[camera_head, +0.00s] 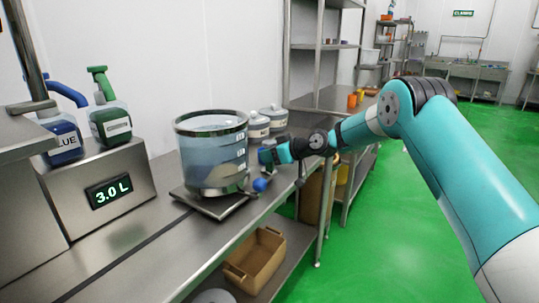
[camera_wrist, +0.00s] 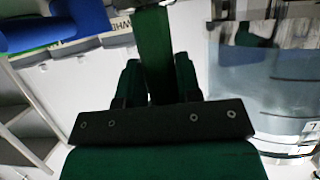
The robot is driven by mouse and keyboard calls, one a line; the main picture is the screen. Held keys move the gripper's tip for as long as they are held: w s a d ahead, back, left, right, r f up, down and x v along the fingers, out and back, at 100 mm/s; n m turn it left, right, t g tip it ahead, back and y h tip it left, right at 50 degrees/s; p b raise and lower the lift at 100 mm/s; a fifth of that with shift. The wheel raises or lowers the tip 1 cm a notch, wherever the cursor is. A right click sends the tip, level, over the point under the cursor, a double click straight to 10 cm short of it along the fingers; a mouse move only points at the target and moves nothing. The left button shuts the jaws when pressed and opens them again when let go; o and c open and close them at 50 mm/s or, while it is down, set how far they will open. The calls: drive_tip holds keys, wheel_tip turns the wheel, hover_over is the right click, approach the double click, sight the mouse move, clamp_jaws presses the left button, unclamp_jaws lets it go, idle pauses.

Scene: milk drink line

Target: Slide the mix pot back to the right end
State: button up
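The mix pot (camera_head: 213,160) is a large clear vessel with steel bands and pale bluish liquid. It stands upright on a flat metal plate (camera_head: 219,209) on the steel counter. It also shows at the right of the wrist view (camera_wrist: 280,90). A blue ball knob (camera_head: 260,185) sits at the pot's lower right. My gripper (camera_head: 262,157) is close to the pot's right side, above the knob.
A dark rail (camera_head: 125,262) runs along the counter towards the lower left. A scale-like box (camera_head: 98,190) reading 3.0 L carries blue (camera_head: 62,135) and green (camera_head: 108,118) bottles. White jars (camera_head: 272,117) stand behind the pot. A tan crate (camera_head: 256,260) is on the lower shelf.

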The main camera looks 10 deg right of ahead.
drive_tip(key=o, duration=0.3)
drive_tip(key=shift+w+d+r, duration=0.1)
drive_tip(key=shift+w+r, duration=0.2)
drive_tip(key=shift+r, duration=0.15)
drive_tip(key=shift+o, duration=0.2)
drive_tip(key=b+v, duration=0.2)
drive_tip(key=v, duration=1.5)
drive_tip(key=shift+s+d+f, duration=0.2)
drive_tip(key=shift+s+f, duration=0.1)
drive_tip(key=shift+f, duration=0.05)
drive_tip(key=s+a+r+g+p, duration=0.2)
drive_tip(key=s+a+r+g, duration=0.15)
drive_tip(key=s+a, duration=0.35)
drive_tip(key=s+a+r+g+p, duration=0.2)
drive_tip(key=s+a+r+p, duration=0.15)
drive_tip(key=s+a, duration=0.35)
drive_tip(key=s+a+r+m+g+h+p, duration=0.1)
drive_tip(key=s+g+h+p, duration=0.2)
drive_tip(key=s, duration=2.2)
drive_tip(key=shift+a+r+m+g+h+p, duration=0.15)
drive_tip(key=shift+r+m+g+h+p, duration=0.2)
drive_tip(key=shift+g+h, duration=0.5)
